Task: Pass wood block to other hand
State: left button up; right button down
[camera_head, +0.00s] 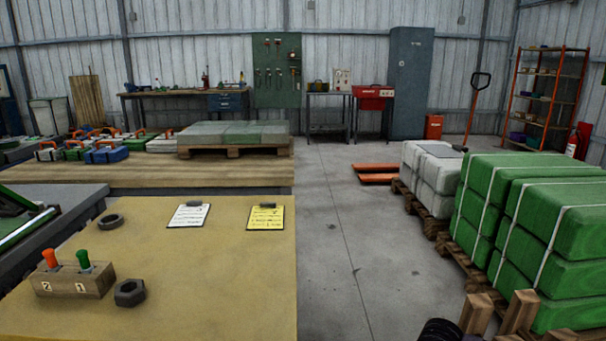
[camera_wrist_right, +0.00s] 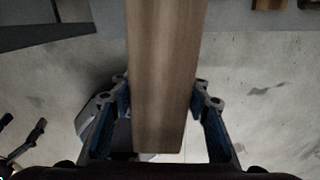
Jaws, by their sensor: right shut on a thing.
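In the right wrist view a long brown wood block (camera_wrist_right: 165,60) lies between the two fingers of my right gripper (camera_wrist_right: 161,88). The fingers are shut on its sides. The block runs from the top edge of the view down to a squared end near the palm. The floor shows below it. My left gripper is in neither view. In the head view my right gripper cannot be clearly made out.
A yellow-brown table (camera_head: 210,290) holds a wooden holder (camera_head: 75,282) with two handled tools, a hex nut (camera_head: 130,292), a ring (camera_head: 110,221) and two clipboards. Green sacks (camera_head: 540,215) stand on a pallet at right. Angled wood pieces (camera_head: 476,313) show at the bottom.

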jog(key=d+m, duration=0.2)
jog(key=d, duration=0.9)
jog(key=a+r+m, duration=0.4)
jog(key=r+m, duration=0.7)
jog(key=m, duration=0.6)
jog(key=a+r+m, duration=0.5)
jog(key=r+m, duration=0.5)
jog(key=m, duration=0.7)
jog(key=a+n, duration=0.1)
jog(key=a, duration=0.4)
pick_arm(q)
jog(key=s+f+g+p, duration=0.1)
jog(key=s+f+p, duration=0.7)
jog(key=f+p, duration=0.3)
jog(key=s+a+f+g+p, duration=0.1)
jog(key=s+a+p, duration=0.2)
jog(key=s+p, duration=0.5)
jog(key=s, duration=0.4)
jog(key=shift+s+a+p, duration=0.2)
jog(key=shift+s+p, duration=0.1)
pick_arm(e)
jog(key=s+r, duration=0.4)
jog(key=r, duration=0.4)
jog(key=s+r, duration=0.5)
jog(key=r, duration=0.3)
jog(key=shift+r, duration=0.25)
